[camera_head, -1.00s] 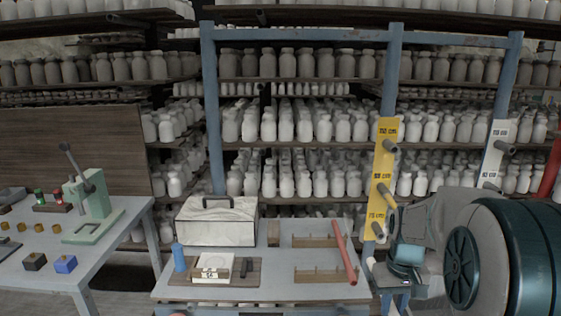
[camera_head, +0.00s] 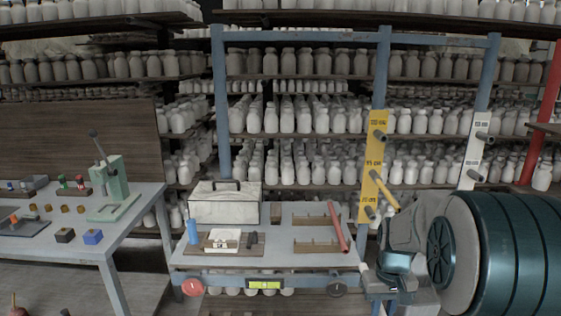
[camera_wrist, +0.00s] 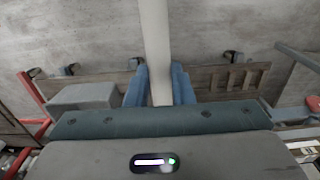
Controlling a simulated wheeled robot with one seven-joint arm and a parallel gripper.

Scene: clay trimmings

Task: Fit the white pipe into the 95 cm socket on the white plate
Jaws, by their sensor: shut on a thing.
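The white pipe (camera_wrist: 155,45) runs up the middle of the wrist view and out of its top edge. My gripper (camera_wrist: 160,85) is shut on it, with a blue finger on each side. Neither the pipe nor the fingers can be made out in the head view. The white plate (camera_head: 470,155) hangs on the right blue post in the head view. It shows a grey socket (camera_head: 484,136) near its top and another (camera_head: 475,176) lower down, each by a small label. The labels are too small to read surely, and anything lower is hidden behind my arm.
A yellow plate (camera_head: 374,150) with several sockets stands left of the white plate, with a yellow pipe (camera_head: 384,189) jutting from it. A worktable (camera_head: 285,222) with a red pipe (camera_head: 338,227) is below. A red post (camera_head: 542,110) stands at the far right.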

